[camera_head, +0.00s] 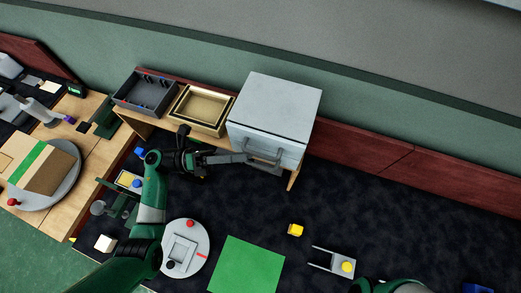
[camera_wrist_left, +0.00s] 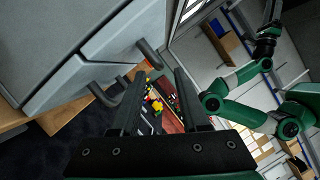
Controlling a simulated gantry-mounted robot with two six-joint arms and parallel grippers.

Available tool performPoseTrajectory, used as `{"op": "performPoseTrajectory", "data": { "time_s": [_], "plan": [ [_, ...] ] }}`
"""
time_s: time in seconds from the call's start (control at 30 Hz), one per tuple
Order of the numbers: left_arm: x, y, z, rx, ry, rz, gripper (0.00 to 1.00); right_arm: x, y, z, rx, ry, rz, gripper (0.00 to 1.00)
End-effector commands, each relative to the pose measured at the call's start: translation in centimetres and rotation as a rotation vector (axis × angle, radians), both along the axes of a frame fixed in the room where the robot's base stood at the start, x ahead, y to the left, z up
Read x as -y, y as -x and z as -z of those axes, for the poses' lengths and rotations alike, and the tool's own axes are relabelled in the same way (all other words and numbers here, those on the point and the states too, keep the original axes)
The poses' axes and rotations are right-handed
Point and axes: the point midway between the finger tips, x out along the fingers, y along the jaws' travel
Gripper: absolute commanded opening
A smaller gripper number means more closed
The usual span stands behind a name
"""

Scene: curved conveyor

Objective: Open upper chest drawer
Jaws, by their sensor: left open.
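The grey chest (camera_head: 272,105) stands on a wooden shelf at the back, with its drawer fronts facing the table. In the left wrist view, its upper drawer handle (camera_wrist_left: 150,53) and lower drawer handle (camera_wrist_left: 103,94) are dark bars on the grey fronts. Both drawers look shut. My left gripper (camera_head: 243,158) is in front of the chest, close to the handles. In the left wrist view its open fingers (camera_wrist_left: 158,80) point toward the upper handle, which is just beyond the tips and not clearly between them. A green arm (camera_wrist_left: 235,78) shows there too; its gripper's jaws are too small to judge.
A dark bin (camera_head: 146,92) and a tan tray (camera_head: 202,108) stand left of the chest. On the dark table are a round grey plate (camera_head: 199,232), a green mat (camera_head: 246,266), a yellow block (camera_head: 295,230) and a grey forked piece (camera_head: 322,262). The table's right side is mostly clear.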

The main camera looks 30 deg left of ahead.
Motion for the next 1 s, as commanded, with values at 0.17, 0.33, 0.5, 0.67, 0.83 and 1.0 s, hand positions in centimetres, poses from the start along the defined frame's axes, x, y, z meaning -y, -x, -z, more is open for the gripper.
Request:
{"op": "performPoseTrajectory", "data": {
  "time_s": [0.17, 0.33, 0.5, 0.67, 0.83, 1.0],
  "plan": [
    [3.3, -1.5, -0.9, 0.002, -0.001, 0.004, 0.45, 0.0, 0.0, -0.5, 0.000, 0.000, 0.000, 0.50],
    [4.6, -2.3, -1.1, 0.002, -0.001, 0.000, 0.45, 0.0, 0.0, -0.6, 0.000, 0.000, 0.000, 0.50],
    [4.8, -2.4, -1.2, 0.002, -0.001, 0.000, 0.45, 0.0, 0.0, -0.6, 0.000, 0.000, 0.000, 0.50],
    [4.8, -2.4, -1.2, 0.002, -0.001, 0.000, 0.34, 0.0, 0.0, -0.6, -0.001, 0.000, 0.000, 0.50],
    [4.8, -2.4, -1.2, 0.001, 0.000, -0.001, 0.03, 0.0, 0.0, -0.6, 0.000, 0.000, 0.000, 0.50],
    [4.8, -2.4, -1.2, 0.001, 0.000, -0.001, 0.00, 0.0, 0.0, -0.6, 0.000, 0.000, 0.000, 0.50]
  ]
}}
